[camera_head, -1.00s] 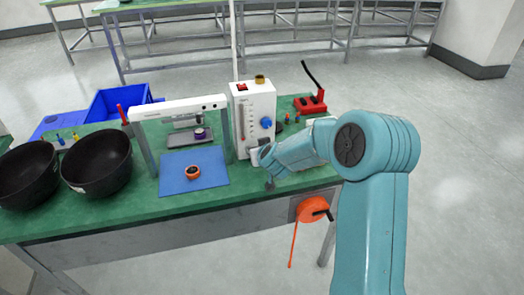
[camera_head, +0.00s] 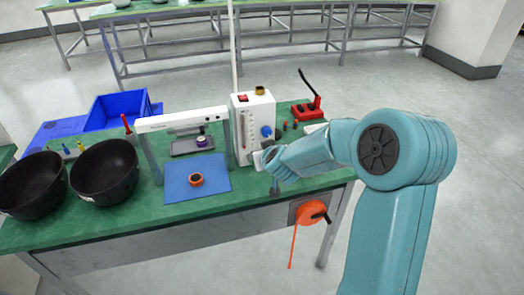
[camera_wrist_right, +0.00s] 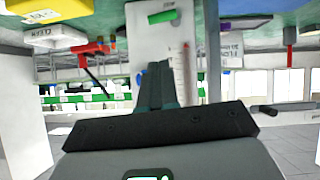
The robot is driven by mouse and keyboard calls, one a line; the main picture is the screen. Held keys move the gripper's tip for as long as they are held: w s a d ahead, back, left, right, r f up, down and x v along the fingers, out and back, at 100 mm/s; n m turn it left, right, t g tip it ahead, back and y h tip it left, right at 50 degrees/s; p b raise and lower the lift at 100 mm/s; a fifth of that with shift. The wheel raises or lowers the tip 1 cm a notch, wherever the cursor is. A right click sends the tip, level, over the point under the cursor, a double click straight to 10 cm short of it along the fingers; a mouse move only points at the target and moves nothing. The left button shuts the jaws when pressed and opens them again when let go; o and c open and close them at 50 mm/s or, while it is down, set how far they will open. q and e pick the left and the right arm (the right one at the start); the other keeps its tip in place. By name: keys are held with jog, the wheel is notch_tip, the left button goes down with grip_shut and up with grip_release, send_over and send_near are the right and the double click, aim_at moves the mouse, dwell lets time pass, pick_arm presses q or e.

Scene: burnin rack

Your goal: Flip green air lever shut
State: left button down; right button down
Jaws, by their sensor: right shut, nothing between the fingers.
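The white unit (camera_head: 253,118) with a red switch, a scale and a blue knob stands upright on the green bench. The green lever (camera_wrist_right: 163,16) shows on its pale face in the right wrist view, near the top edge, beside a small printed label. That view appears upside down. In the head view I cannot make out the lever; my right arm covers the unit's lower front. My right gripper (camera_wrist_right: 160,66) is shut and empty in front of the unit's face, with a visible gap between its tips and the lever in the picture. My left gripper is not in view.
A red lever tool (camera_head: 309,107) stands right of the unit. A white frame (camera_head: 182,120), a blue mat (camera_head: 171,188) with an orange ring, and black bowls (camera_head: 104,172) lie to the left. An orange reel (camera_head: 311,213) hangs on the bench front.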

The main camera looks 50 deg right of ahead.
jog(key=shift+v, duration=2.1)
jog(key=shift+a, duration=0.1)
jog(key=s+a+f+n+g+y, duration=0.2)
jog(key=a+f+n+g+y, duration=0.3)
jog(key=a+f, duration=1.6)
jog(key=s+a+f+g+y, duration=0.2)
jog(key=s+a+f, duration=0.2)
jog(key=s+a, duration=0.2)
jog(key=s+a+f+m+g+y, duration=0.1)
jog(key=s+a+f+y, duration=0.2)
jog(key=s+a+f, duration=0.2)
jog(key=shift+s+a+f+g, duration=0.35)
jog(key=shift+s+a, duration=0.75)
jog(key=shift+s, duration=1.25)
